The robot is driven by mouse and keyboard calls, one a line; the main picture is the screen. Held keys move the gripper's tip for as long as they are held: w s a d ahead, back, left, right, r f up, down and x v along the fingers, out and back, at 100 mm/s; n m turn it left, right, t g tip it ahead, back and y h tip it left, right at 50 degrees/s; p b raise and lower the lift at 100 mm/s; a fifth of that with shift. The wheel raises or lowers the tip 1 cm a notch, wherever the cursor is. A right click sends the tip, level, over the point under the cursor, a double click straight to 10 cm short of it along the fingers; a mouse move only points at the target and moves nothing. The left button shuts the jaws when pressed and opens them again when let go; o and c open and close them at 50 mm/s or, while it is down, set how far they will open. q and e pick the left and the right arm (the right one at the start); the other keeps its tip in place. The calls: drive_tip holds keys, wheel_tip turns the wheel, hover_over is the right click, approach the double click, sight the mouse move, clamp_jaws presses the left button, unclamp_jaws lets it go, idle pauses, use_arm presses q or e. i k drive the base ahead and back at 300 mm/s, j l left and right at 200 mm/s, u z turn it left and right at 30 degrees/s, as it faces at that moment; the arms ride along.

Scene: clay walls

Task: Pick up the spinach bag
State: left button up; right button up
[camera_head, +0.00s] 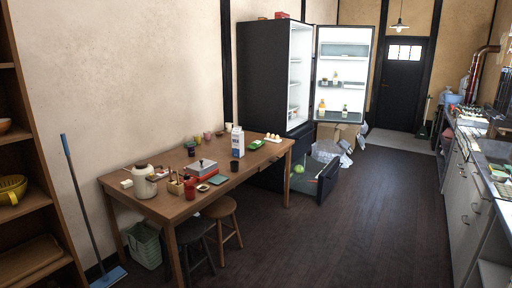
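I cannot tell for sure which thing is the spinach bag. A small bright green item (256,144) lies on the wooden table (225,188), near its far right end beside a milk carton (237,142); it is too small to identify. A round green thing (298,169) shows in the open lower drawer (326,183) of the fridge; it looks like a vegetable. Neither of my grippers is in view.
The dark fridge (263,75) has its upper door (343,75) swung open. Whitish plastic bags (345,158) are by the drawer. Two stools (222,208) stand at the table's front. A kitchen counter (459,190) runs along the right. The middle floor is clear.

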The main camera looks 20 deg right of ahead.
sight(255, 144)
drive_tip(key=i+l+z, duration=0.7)
drive_tip(key=i, duration=0.6)
drive_tip(key=i+z, duration=0.3)
drive_tip(key=i, duration=0.6)
